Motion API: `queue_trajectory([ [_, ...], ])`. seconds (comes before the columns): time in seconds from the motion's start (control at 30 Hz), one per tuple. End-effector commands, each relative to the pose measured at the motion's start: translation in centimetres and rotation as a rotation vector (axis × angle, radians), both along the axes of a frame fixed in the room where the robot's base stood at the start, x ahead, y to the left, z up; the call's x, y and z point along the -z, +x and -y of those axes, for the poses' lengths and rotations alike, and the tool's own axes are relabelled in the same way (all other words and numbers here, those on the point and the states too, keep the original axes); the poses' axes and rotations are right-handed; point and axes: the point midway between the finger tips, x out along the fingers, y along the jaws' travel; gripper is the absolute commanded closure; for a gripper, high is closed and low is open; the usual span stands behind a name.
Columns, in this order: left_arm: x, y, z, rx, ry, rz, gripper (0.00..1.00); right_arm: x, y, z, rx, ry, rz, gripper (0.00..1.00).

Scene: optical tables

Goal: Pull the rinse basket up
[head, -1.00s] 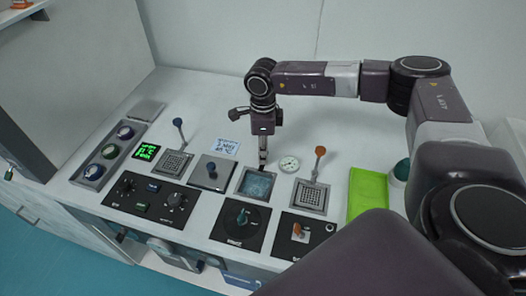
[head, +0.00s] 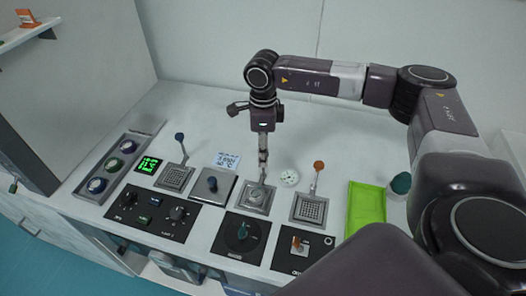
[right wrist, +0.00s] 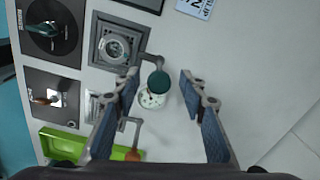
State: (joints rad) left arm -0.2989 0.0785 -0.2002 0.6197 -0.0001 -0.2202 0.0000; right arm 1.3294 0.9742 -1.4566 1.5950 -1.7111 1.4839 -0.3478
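The rinse basket (right wrist: 118,47) is a grey square frame with a round piece in it, at its square bath left of centre in the right wrist view. It shows in the head view (head: 256,198) just under my right gripper. Its bent handle ends in a dark green knob (right wrist: 158,82). My right gripper (right wrist: 160,78) is open, one finger on each side of the knob, with a gap on both sides. In the head view the right gripper (head: 263,181) points straight down and covers the handle. My left gripper is not in view.
An orange-knobbed handle (head: 319,166) rises from a perforated basket to the right, a blue-knobbed one (head: 179,137) to the left. A round white dial (head: 289,178) lies beside the gripper. A bright green tray (head: 366,207) is further right. The rear counter is clear.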

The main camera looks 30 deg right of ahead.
Motion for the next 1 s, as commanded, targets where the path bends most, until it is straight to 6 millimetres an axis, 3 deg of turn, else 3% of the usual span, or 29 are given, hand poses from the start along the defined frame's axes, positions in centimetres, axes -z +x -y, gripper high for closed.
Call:
queue_trajectory([
  [0.27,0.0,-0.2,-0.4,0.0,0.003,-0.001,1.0,-0.4,-0.1,-0.1,-0.001,0.001,-0.002,0.62],
  [0.37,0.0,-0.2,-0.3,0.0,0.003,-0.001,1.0,-1.8,0.0,0.0,-0.001,0.001,-0.001,0.62],
  [0.7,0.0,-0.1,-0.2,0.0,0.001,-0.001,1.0,-8.9,0.0,-0.1,-0.001,0.001,0.002,0.62],
  [1.0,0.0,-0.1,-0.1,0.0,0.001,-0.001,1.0,-11.8,-0.1,0.0,0.0,0.0,-0.001,0.62],
])
